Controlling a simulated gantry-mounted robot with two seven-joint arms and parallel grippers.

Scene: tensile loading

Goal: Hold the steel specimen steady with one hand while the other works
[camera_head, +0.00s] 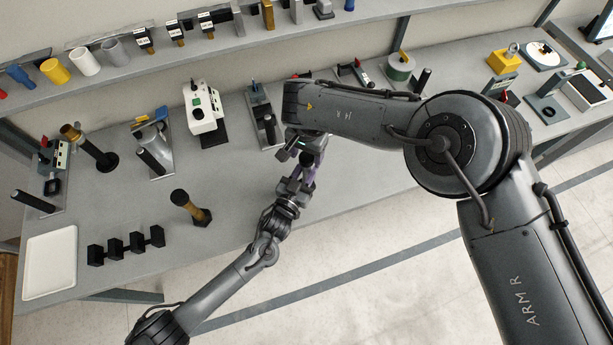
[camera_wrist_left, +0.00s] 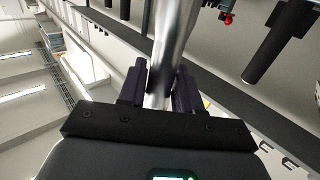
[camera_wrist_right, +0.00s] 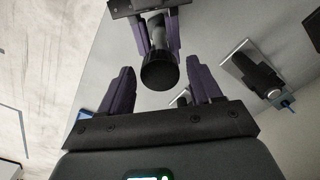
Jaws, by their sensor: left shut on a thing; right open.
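The steel specimen is a shiny metal bar (camera_wrist_left: 175,50) in the left wrist view, running up from between the purple fingers of my left gripper (camera_wrist_left: 158,88), which is shut on it. In the right wrist view the specimen's dark round end (camera_wrist_right: 160,73) faces the camera, with my left gripper's fingers around it. My right gripper (camera_wrist_right: 158,90) is open, its fingers apart and the specimen's end in front of the gap. In the head view my right gripper (camera_head: 305,150) is close above my left gripper (camera_head: 297,184) near the bench; the specimen is mostly hidden there.
A white machine (camera_head: 201,108) and several dark upright fixtures stand along the back of the bench (camera_head: 235,170). A brown-and-black stand (camera_head: 190,207), a black block rack (camera_head: 126,246) and a white tray (camera_head: 50,262) are at the left. A shelf (camera_head: 130,75) runs above.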

